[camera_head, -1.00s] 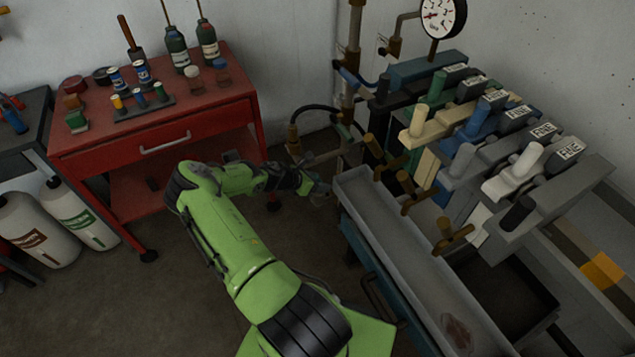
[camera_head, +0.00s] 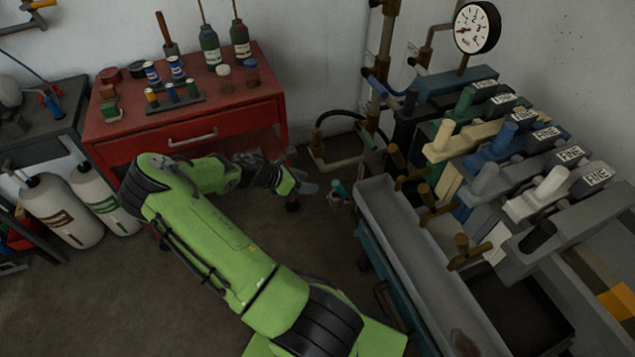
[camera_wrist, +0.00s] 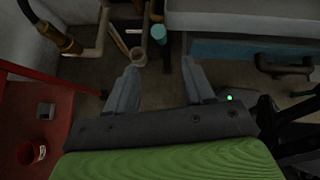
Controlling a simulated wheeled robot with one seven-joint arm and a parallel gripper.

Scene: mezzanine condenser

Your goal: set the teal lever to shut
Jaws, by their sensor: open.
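My gripper (camera_head: 308,187) is open and empty, out in front of the red cabinet and left of the long grey trough. Its two fingers show apart in the wrist view (camera_wrist: 160,66). A small teal upright piece (camera_head: 339,187) stands low beside a small cup, right of my gripper; it also shows beyond the fingertips in the wrist view (camera_wrist: 159,33). I cannot tell whether it is the teal lever. A green handle (camera_head: 463,104) stands upright in the valve bank at the right, well away from my gripper.
The grey trough (camera_head: 375,190) runs along the valve bank, with several brown handles above it. Cream (camera_head: 440,136), blue (camera_head: 504,138) and white (camera_head: 551,182) handles stand behind. A gauge (camera_head: 477,27) rises at the back. The red cabinet (camera_head: 200,122) stands left; floor between is partly clear.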

